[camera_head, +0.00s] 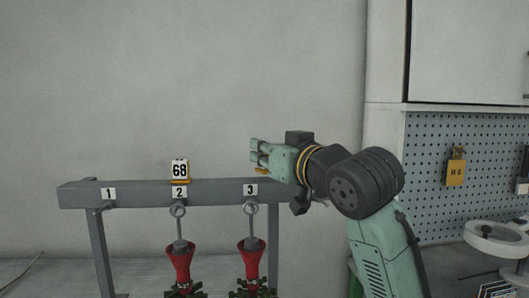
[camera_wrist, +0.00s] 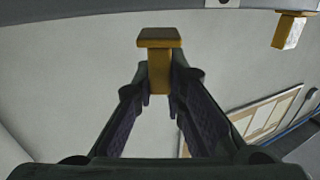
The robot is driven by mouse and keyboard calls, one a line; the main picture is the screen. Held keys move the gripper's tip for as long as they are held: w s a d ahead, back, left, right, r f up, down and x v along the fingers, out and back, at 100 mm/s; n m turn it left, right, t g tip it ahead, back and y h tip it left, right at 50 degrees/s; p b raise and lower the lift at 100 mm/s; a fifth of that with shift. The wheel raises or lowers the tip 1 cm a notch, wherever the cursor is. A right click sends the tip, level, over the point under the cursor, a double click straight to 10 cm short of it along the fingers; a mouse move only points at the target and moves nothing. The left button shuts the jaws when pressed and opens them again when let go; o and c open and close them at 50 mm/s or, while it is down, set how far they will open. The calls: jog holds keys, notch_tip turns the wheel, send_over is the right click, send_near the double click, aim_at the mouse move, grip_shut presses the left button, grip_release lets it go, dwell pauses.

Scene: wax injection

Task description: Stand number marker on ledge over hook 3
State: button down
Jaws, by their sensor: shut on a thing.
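The held number marker shows in the head view as a small yellow-orange piece (camera_head: 262,171) under my fingers; its number face is hidden. In the wrist view the yellow marker (camera_wrist: 158,72) is a T-shaped piece between the fingertips. My gripper (camera_head: 257,155) is shut on it, above the grey ledge (camera_head: 222,186), slightly right of the label 3 (camera_head: 250,190). A small gap seems to show between marker and ledge. Hook 3 (camera_head: 250,209) hangs below that label and holds a red funnel-shaped piece (camera_head: 250,262).
A marker reading 68 (camera_head: 180,170) stands on the ledge over hook 2 (camera_head: 178,211); a yellow marker (camera_wrist: 289,31) also shows in the wrist view. Label 1 (camera_head: 108,194) has clear ledge above it. A pegboard (camera_head: 430,180) and cabinet (camera_head: 465,50) stand to the right.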

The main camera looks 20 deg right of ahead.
jog(key=shift+f, duration=0.65)
jog(key=shift+f, duration=0.2)
jog(key=c, duration=1.6)
grip_release()
jog(key=shift+c, duration=0.2)
jog(key=shift+r, duration=0.2)
jog(key=s+d+b, duration=0.1)
jog(key=s+b, duration=0.2)
jog(key=s, duration=0.9)
jog(key=shift+d, duration=0.15)
